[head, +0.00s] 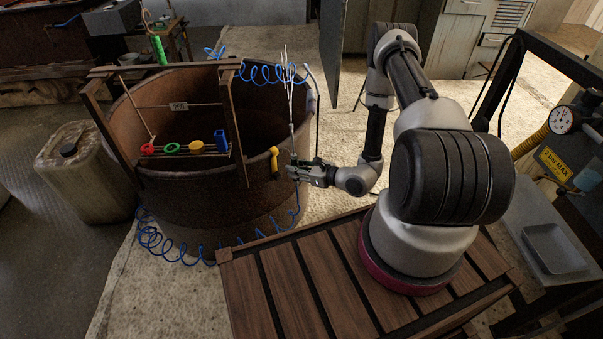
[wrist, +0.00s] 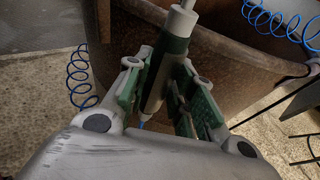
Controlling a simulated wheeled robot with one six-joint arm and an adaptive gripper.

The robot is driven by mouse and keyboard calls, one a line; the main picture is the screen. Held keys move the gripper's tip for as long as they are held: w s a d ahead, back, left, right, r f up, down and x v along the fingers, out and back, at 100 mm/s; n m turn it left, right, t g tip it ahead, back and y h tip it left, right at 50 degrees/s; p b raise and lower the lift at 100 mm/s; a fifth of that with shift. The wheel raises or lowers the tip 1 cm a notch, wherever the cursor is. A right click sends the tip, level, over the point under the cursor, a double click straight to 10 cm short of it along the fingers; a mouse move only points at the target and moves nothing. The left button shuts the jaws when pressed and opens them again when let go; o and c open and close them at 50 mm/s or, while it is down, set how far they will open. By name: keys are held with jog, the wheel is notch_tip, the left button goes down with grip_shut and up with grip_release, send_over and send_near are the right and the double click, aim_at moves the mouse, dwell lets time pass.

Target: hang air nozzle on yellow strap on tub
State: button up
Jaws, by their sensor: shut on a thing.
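My gripper (head: 299,168) is shut on the air nozzle, just outside the near right side of the rusty brown tub (head: 205,205). In the wrist view, the green-padded fingers (wrist: 165,80) close around the nozzle's dark green and grey body (wrist: 172,58), and its pale upper part points up. In the head view, a long thin pale wand (head: 290,100) rises above my gripper. A yellow strap-like piece (head: 274,160) with a dark part hangs at the tub's rim, a little left of my gripper and apart from it. Another yellow piece (head: 197,146) sits on the rail across the tub.
Blue coiled hose (head: 165,245) loops around the tub. A slatted wooden platform (head: 290,285) lies in front.

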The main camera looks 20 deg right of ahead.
jog(key=shift+w+a, duration=0.2)
jog(key=shift+w, duration=0.35)
jog(key=shift+w+a, duration=0.2)
jog(key=shift+w, duration=0.3)
jog(key=shift+w, duration=0.1)
jog(key=shift+w+a, duration=0.25)
jog(key=shift+w, duration=0.15)
jog(key=shift+w, duration=0.15)
jog(key=shift+w+a, duration=0.3)
jog(key=shift+w, duration=0.35)
jog(key=shift+w+a, duration=0.3)
jog(key=shift+w, duration=0.35)
jog(key=shift+w+r, duration=0.15)
jog(key=shift+w, duration=0.3)
grip_shut()
jog(key=shift+w+a+r, duration=0.1)
jog(key=shift+w+a, duration=0.25)
jog(key=shift+a, duration=0.2)
